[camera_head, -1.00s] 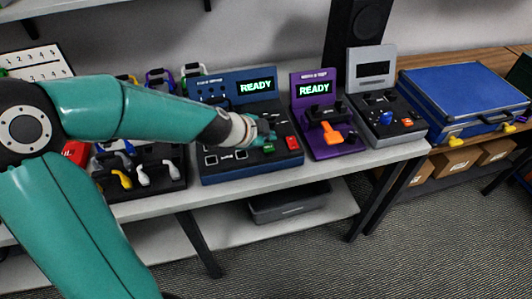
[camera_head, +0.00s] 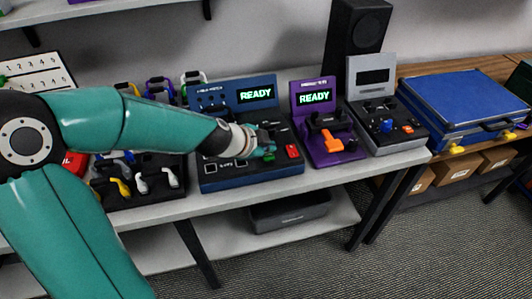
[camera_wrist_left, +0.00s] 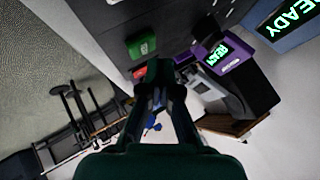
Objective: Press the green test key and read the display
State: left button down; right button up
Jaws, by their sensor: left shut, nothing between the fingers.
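The blue test unit (camera_head: 215,182) stands on the bench, and its display (camera_head: 256,95) reads READY in green. Its green key (camera_head: 268,157) is on the sloping dark top, left of a red key (camera_head: 292,151). My left gripper (camera_head: 268,146) is shut and empty, just above and behind the green key. In the left wrist view the green key (camera_wrist_left: 141,44) and red key (camera_wrist_left: 139,72) lie to the left of the fingertips (camera_wrist_left: 182,66). I cannot tell whether the fingers touch anything. My right gripper is not in view.
A purple unit (camera_head: 302,92) with an orange handle (camera_head: 338,144) stands close on the right, its display also reading READY. A grey unit (camera_head: 370,63) with a blank display and a blue case (camera_head: 465,92) are farther right.

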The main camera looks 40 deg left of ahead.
aim_at(267, 157)
pick_arm(q)
jog(key=shift+f, duration=0.15)
dwell(0.4)
jog(key=shift+s+f+b, duration=0.15)
jog(key=shift+f+b, duration=0.1)
jog(key=shift+b, duration=0.2)
jog(key=shift+f+b, duration=0.4)
dwell(0.4)
jog(key=shift+r, duration=0.1)
jog(key=shift+r+p, duration=0.7)
jog(key=shift+p, duration=0.1)
jog(key=shift+r, duration=0.1)
notch_tip(267, 157, up, 5)
jog(key=p, duration=0.5)
dwell(0.7)
